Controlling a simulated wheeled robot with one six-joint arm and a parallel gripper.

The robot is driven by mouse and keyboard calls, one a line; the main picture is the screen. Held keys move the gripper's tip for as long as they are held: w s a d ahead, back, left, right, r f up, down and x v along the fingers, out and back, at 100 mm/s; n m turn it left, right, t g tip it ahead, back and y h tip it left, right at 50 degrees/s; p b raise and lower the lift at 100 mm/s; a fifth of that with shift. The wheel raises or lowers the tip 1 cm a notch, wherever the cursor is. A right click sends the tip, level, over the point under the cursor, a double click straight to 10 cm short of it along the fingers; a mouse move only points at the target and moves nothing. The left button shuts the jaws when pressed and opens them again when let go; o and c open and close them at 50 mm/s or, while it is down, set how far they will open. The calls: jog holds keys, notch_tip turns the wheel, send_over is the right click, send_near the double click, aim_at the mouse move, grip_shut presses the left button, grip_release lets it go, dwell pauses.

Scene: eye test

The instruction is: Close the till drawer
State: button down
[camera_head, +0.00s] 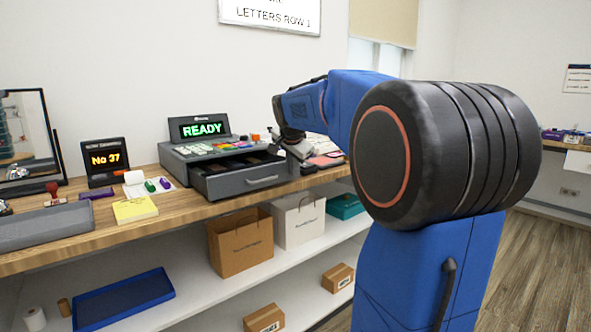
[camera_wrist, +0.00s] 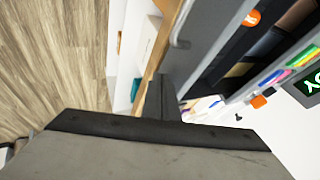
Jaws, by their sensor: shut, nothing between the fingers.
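The grey till (camera_head: 190,158) stands on the wooden counter, its display reading "READY". Its drawer (camera_head: 245,184) is pulled out, with a bar handle on the front and dark compartments inside. In the wrist view the drawer (camera_wrist: 205,38) runs diagonally at the upper right, with its handle at the left edge. My gripper (camera_head: 306,166) is at the drawer's right end, partly hidden by my wrist. In the wrist view its dark fingers (camera_wrist: 165,98) are shut and empty, close beside the drawer's front corner. I cannot tell whether they touch it.
A yellow note pad (camera_head: 135,209), a "No 37" display (camera_head: 104,160) and a grey tray (camera_head: 45,226) are left of the till. Papers (camera_head: 325,160) lie to its right. Bags, including a brown one (camera_head: 240,243), stand on the shelf below. Open floor (camera_head: 535,260) is at right.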

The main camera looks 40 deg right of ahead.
dwell(0.3)
jog(key=w, duration=1.6)
jog(key=shift+w+a, duration=0.25)
jog(key=shift+a, duration=0.05)
jog(key=shift+w+r, duration=0.1)
jog(key=shift+w, duration=0.4)
jog(key=shift+r, duration=0.1)
